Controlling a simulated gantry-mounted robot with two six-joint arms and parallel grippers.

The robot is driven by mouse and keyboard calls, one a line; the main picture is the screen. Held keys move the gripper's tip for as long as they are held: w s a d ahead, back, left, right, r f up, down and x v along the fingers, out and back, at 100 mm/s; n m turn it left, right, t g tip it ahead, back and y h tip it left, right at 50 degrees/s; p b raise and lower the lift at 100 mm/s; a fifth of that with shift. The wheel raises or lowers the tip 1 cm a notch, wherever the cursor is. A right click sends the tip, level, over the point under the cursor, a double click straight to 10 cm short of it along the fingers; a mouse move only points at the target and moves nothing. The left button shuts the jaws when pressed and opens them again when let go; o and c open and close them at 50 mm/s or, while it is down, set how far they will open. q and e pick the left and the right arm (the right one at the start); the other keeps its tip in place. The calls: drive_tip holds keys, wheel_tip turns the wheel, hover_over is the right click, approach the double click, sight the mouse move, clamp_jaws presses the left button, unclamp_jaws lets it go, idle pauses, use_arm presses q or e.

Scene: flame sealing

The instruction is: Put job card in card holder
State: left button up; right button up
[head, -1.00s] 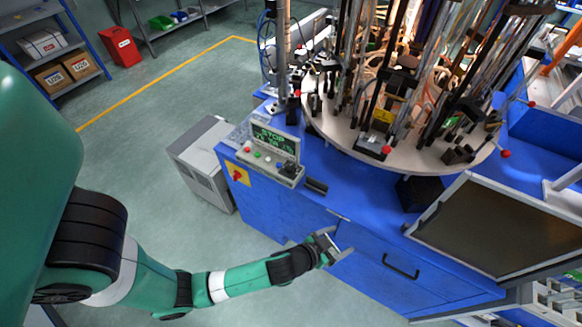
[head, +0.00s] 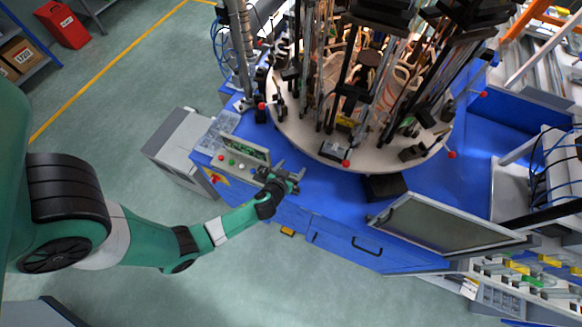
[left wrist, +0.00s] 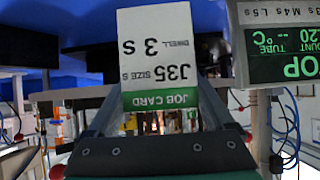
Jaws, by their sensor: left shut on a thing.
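The job card (left wrist: 157,50) is white with a green band and shows upside down in the left wrist view, reading J35, size S, dwell 3 S. My left gripper (left wrist: 155,110) is shut on its green end. In the head view my left gripper (head: 292,181) is over the front edge of the blue bench, just right of the control box (head: 238,160). The card is too small to make out there. I cannot pick out the card holder now; my gripper covers the bench beside the box. My right gripper is in neither view.
The control box's green display (left wrist: 285,52) is close to the card's right side in the wrist view. A round turntable (head: 320,152) with many rods and glass tubes stands behind. A tilted dark panel (head: 440,225) is at the right.

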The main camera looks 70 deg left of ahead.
sight(292, 177)
use_arm(q)
drive_tip(key=shift+f+b, duration=2.55)
drive_tip(key=shift+f, duration=1.35)
drive_tip(key=o, duration=1.1)
drive_tip(key=shift+r, duration=0.1)
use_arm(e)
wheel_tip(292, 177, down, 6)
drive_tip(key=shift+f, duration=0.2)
use_arm(q)
drive_tip(key=shift+r, duration=0.1)
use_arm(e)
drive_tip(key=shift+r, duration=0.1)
use_arm(q)
drive_tip(key=shift+r+p, duration=0.2)
drive_tip(key=shift+p, duration=0.25)
drive_tip(key=p+v, duration=0.1)
drive_tip(key=v, duration=1.1)
drive_tip(key=shift+f, duration=0.15)
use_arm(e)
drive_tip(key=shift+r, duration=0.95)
